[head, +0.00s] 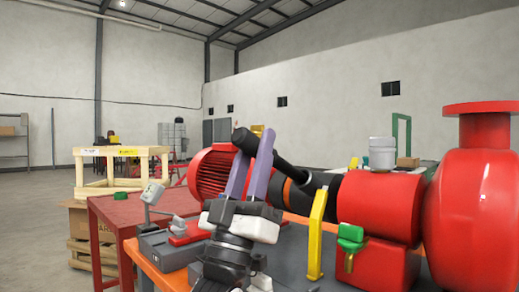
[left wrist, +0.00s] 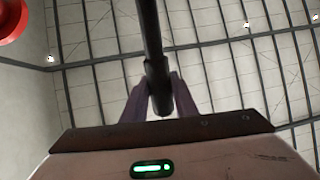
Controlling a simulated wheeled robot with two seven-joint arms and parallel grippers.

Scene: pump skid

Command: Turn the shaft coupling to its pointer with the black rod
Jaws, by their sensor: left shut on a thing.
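My left gripper (head: 252,152), with purple fingers, is shut on the black rod (head: 284,168) in front of the red motor. The rod's thick near end sticks out past the fingers to the upper left, and its other end slants down right toward the shaft coupling. The rod also runs up from between the fingers in the left wrist view (left wrist: 151,35). The shaft coupling (head: 287,190), dark with an orange band, sits between motor and pump, partly behind the rod. I cannot tell whether the rod's tip is in it. A yellow upright (head: 317,236), perhaps the pointer, stands beside it. My right gripper is not in view.
The finned red motor (head: 212,172) is left of the coupling, and the red pump (head: 477,205) is right. A green-handled valve (head: 350,235) stands low in front. A red table (head: 112,207) and a wooden frame (head: 120,152) are at left.

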